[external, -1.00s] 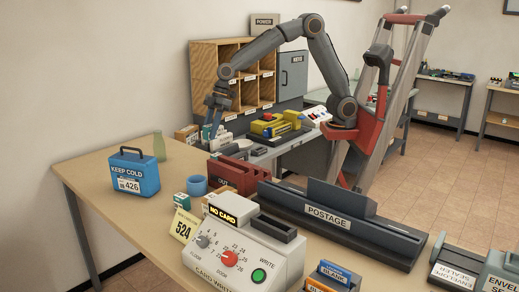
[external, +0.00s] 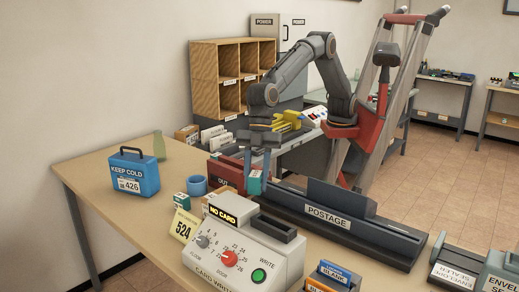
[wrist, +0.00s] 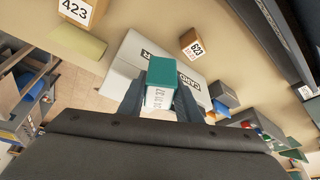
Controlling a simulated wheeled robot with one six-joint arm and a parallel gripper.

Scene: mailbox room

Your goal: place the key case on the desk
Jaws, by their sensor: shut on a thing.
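My gripper (external: 256,180) is shut on a small teal case (external: 254,185), which looks like the key case. In the wrist view the teal case (wrist: 175,72) sits between both fingers, with a white numbered label on its near face. In the external view it hangs by the red OUT tray, behind the card writer; whether it touches anything there is unclear. The tan desk (external: 125,215) runs across the foreground below and in front of my gripper.
The card writer (external: 255,245), a blue cup (external: 197,185), the red tray (external: 226,172) and the black POSTAGE unit (external: 330,218) crowd the desk. A blue KEEP COLD box (external: 135,177) stands at left. The desk's front left is bare.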

